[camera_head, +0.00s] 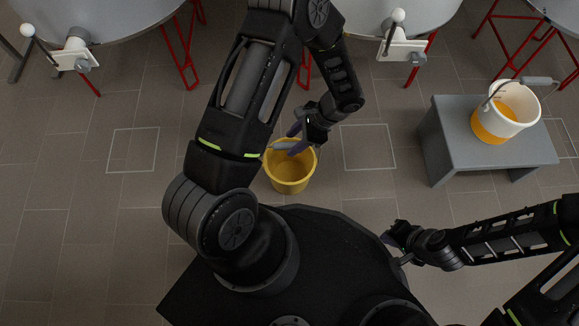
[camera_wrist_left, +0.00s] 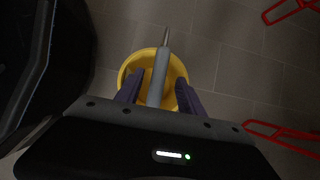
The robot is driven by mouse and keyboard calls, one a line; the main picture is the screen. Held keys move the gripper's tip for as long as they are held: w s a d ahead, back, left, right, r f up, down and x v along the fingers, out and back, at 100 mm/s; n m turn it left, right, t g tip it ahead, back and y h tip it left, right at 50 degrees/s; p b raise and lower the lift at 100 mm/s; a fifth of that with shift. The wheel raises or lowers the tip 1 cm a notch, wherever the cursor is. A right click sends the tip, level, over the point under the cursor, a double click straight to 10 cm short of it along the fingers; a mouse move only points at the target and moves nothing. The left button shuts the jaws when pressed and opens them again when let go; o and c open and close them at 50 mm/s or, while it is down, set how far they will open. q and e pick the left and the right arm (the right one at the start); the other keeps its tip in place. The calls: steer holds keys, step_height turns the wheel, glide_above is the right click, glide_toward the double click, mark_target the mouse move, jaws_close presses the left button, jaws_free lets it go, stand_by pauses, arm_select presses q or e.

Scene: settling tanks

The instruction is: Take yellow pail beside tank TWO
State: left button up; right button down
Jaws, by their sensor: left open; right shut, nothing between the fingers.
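A yellow pail (camera_head: 290,178) stands on the floor just ahead of my base, its grey handle grip raised over its rim. My left gripper (camera_head: 297,140) is open just above the pail. In the left wrist view the left gripper (camera_wrist_left: 159,92) has its two purple fingers on either side of the grey grip, with the yellow pail (camera_wrist_left: 136,65) below. Contact with the grip cannot be told. My right gripper (camera_head: 390,241) is shut and empty, low at the right. Grey tanks (camera_head: 100,12) stand along the top edge; no tank number is readable.
A grey bench (camera_head: 447,153) at the right bears a white and orange pail (camera_head: 500,110) with a raised handle. Valves with white knobs (camera_head: 397,17) jut from the tanks, above red legs (camera_head: 187,55). Pale squares (camera_head: 368,147) are outlined on the floor, with free floor at the left.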

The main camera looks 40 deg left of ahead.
arm_select(q)
steer(key=shift+a+f, duration=0.1)
steer(key=shift+f, duration=0.1)
steer(key=b+x, duration=0.2)
steer(key=x, duration=0.2)
steer(key=shift+s+f+b, duration=0.15)
steer(key=shift+s+b, duration=0.05)
steer(key=shift+b, duration=0.1)
steer(key=shift+s+a+f, duration=0.15)
steer(key=shift+f, duration=0.15)
jaws_close()
stand_by(0.5)
stand_by(1.0)
